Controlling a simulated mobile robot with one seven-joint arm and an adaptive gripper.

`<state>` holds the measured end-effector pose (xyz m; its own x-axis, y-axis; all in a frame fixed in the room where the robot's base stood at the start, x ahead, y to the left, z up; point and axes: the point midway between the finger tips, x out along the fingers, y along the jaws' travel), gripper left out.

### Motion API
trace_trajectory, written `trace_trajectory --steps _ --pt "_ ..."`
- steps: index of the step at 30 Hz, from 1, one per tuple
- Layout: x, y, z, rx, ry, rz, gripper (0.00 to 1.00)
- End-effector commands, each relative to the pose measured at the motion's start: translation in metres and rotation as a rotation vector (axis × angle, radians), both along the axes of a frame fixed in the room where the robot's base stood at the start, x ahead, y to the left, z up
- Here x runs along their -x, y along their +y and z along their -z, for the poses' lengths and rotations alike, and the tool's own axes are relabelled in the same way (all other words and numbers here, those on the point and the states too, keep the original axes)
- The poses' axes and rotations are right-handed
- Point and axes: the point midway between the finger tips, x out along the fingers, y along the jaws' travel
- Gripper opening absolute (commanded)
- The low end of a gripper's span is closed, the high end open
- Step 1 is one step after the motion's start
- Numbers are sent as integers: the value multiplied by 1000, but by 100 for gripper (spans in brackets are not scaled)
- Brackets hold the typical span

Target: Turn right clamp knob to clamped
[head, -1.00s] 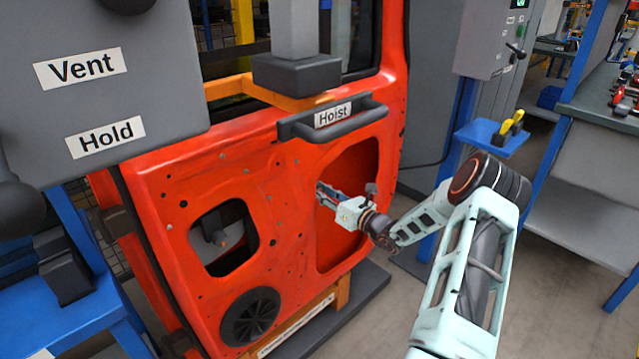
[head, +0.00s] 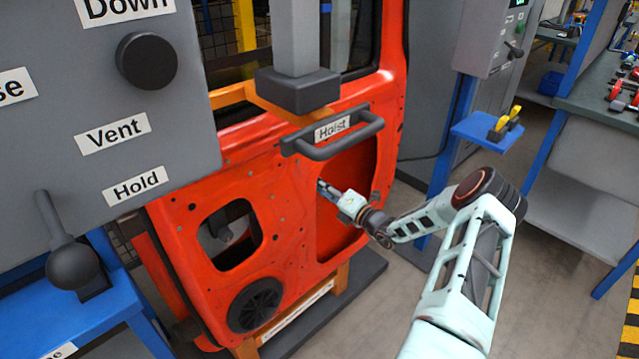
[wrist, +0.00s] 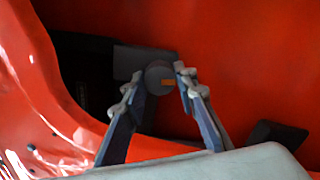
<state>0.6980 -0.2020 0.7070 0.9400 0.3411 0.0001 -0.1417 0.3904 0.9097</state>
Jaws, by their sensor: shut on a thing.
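The right clamp knob (wrist: 157,80) is a small grey round knob with an orange mark, seen in the wrist view inside the opening of the red door panel (head: 290,225). My gripper (wrist: 159,74) has one finger on each side of it and is shut on it. In the head view my gripper (head: 323,187) reaches into the right door opening, and the knob cannot be made out there. A dark block with a grey part stands behind the knob in the wrist view. The angle of the mark is hard to read.
A grey panel (head: 190,160) with Vent and Hold labels, a round black button (head: 146,60) and a lever (head: 72,262) stands at the left. The Hoist handle (head: 335,135) hangs above my gripper. A blue stand (head: 487,130) is at the right. Floor is clear at lower right.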

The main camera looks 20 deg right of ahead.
Motion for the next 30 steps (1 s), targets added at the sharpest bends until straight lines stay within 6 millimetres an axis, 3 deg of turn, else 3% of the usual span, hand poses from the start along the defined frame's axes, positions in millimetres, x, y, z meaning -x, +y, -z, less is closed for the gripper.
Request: trace_trajectory --steps 12,27,28,30 --pt "1 0 1 -155 59 0 2" --pt "1 0 1 -172 65 0 2" --pt "1 0 1 -172 65 0 27" --pt "1 0 1 -172 65 0 35"
